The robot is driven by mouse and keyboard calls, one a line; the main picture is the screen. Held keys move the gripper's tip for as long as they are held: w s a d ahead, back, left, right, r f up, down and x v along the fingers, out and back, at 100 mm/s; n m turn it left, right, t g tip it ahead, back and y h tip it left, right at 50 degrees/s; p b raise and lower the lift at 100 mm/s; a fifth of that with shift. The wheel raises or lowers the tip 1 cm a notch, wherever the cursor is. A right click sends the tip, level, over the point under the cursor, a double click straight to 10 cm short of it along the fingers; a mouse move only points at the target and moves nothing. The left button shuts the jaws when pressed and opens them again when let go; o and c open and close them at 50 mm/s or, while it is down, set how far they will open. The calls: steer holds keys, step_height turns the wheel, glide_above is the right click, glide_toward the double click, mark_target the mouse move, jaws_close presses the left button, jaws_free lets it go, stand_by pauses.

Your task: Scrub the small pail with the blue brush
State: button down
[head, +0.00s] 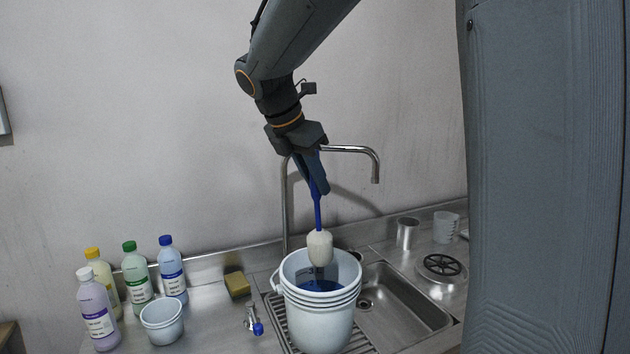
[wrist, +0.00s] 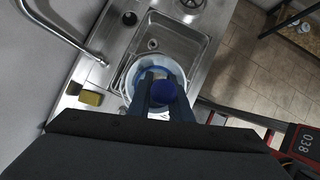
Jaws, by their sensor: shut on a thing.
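My gripper (head: 318,188) is shut on the blue handle of the brush (head: 319,248), which hangs upright with its off-white head down. The head is over the mouth of the large white pail (head: 318,322), which has blue liquid inside. I cannot tell whether the head is just above or slightly inside the rim. In the wrist view the blue handle end (wrist: 163,92) shows between my fingers, with the large pail (wrist: 128,78) behind. The small white pail (head: 162,324) stands upright on the counter at the left, apart from the brush.
Several detergent bottles (head: 138,276) stand behind and left of the small pail. A tall curved faucet (head: 340,149) rises behind the brush. The sink basin (head: 400,305) is at the right.

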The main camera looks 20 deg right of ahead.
mark_target(313, 251)
steer(key=shift+f+b, duration=3.5)
steer(key=shift+f, duration=5.9)
